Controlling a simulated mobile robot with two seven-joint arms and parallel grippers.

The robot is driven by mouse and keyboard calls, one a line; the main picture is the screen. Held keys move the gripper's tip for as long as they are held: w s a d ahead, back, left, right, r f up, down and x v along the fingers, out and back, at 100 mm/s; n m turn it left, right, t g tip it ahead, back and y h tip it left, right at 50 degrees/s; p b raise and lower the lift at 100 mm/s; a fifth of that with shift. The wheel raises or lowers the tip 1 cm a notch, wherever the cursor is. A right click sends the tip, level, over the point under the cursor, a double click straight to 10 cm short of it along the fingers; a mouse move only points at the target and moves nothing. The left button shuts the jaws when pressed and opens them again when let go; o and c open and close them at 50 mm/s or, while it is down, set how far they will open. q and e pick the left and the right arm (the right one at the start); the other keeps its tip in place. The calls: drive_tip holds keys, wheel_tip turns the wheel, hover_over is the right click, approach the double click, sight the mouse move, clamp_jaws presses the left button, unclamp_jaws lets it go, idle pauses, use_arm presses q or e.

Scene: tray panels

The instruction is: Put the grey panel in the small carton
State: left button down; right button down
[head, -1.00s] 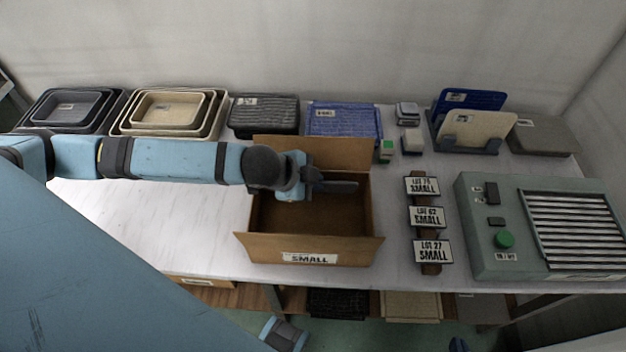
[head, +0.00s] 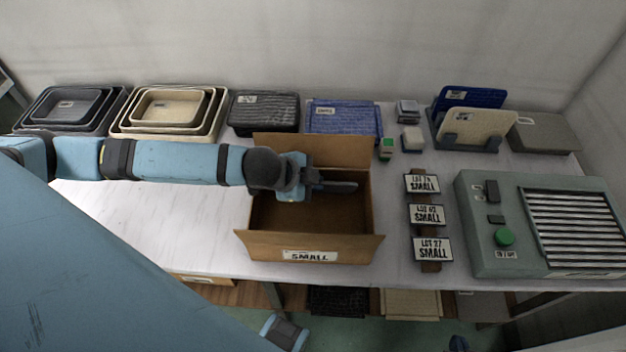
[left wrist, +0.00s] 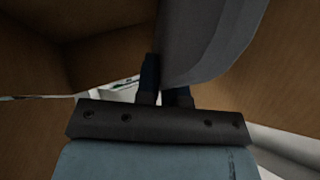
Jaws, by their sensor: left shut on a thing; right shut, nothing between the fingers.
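The small carton (head: 262,246) stands open on the table, its flaps spread and a SMALL label on its front flap. My left gripper (head: 312,184) is over the carton's opening, shut on the grey panel (head: 340,187), which looks dark and nearly edge-on from the head. In the left wrist view the grey panel (left wrist: 205,40) rises from the fingers (left wrist: 163,90), with brown carton walls around it. Whether the panel touches the carton floor cannot be told. My right gripper (head: 458,343) shows only as dark fingertips at the bottom edge, away from the table top.
Nested dark trays (head: 68,110) and cream trays (head: 170,112) stand at the back left. Lot signs (head: 428,215) and a green-grey machine (head: 490,255) stand right of the carton. A rack (head: 465,145) holds blue and cream panels. The table left of the carton is clear.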

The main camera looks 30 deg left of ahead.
use_arm(q)
drive_tip(key=shift+f, duration=0.1)
idle(0.3)
drive_tip(key=c, duration=1.2)
unclamp_jaws()
drive_tip(key=shift+o, duration=0.2)
drive_tip(key=v, duration=1.4)
